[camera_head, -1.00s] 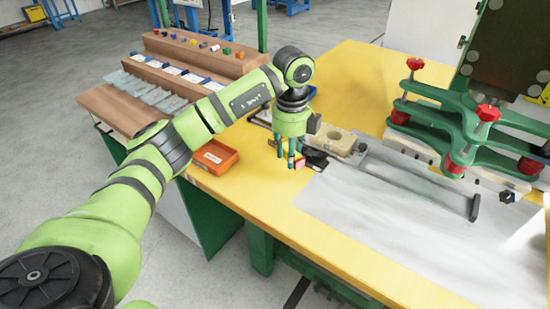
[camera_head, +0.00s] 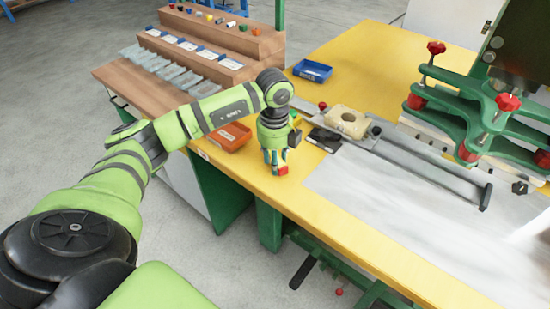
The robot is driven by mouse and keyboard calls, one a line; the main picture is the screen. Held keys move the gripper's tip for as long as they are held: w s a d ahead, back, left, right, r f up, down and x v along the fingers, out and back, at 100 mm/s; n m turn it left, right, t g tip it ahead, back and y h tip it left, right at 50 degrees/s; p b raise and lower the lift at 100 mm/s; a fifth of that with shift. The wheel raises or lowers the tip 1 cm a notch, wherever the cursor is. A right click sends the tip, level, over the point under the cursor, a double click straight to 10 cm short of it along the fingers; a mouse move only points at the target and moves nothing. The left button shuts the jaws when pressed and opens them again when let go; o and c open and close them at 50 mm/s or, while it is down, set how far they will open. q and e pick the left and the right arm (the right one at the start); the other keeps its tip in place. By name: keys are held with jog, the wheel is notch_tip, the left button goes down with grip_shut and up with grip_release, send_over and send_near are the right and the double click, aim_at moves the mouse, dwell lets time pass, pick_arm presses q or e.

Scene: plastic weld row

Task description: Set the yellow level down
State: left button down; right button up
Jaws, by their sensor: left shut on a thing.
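My left gripper (camera_head: 272,163) points down over the yellow table top, close to its front left edge. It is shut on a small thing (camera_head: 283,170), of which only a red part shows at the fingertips. I cannot make out a yellow body on it, as the fingers and the yellow table blend with it. I cannot tell whether it touches the table (camera_head: 260,185). No separate yellow level stands out elsewhere. My right gripper is not in view.
An orange bin (camera_head: 231,137) is left of the gripper and a blue bin (camera_head: 312,70) behind. A black item (camera_head: 324,139), a cream block (camera_head: 347,122) and a metal rail (camera_head: 430,168) lie to the right. A green press with red knobs (camera_head: 480,112) stands beyond.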

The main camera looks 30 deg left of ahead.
pick_arm(q)
jog(key=shift+f, duration=0.1)
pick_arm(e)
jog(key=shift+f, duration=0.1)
pick_arm(q)
jog(key=c, duration=0.8)
grip_release()
notch_tip(320, 180, up, 12)
jog(key=shift+r, duration=0.15)
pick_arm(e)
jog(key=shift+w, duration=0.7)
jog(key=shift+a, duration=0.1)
